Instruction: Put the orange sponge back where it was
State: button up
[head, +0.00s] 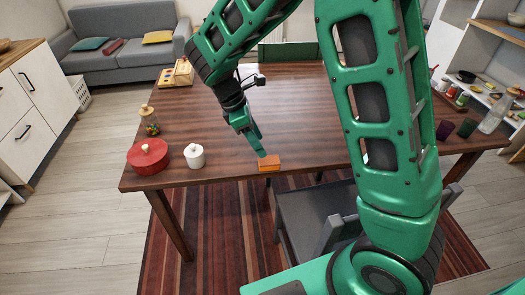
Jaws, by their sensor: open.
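The orange sponge (269,162) lies at the front edge of the dark wooden table (300,115), and its near side seems to reach the edge. My gripper (262,153) is just above and behind the sponge, pointing down at it. Its jaws are open, and the fingertips overlap the sponge's back edge in the picture. I cannot tell whether they touch it. The gripper hides part of the table behind the sponge.
A red pot (148,157), a white lidded jar (194,156) and a glass jar (150,120) stand at the table's left. A wooden box (177,74) is at the back left. A grey chair (310,215) stands at the front.

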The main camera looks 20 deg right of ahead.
jog(key=shift+v, duration=1.7)
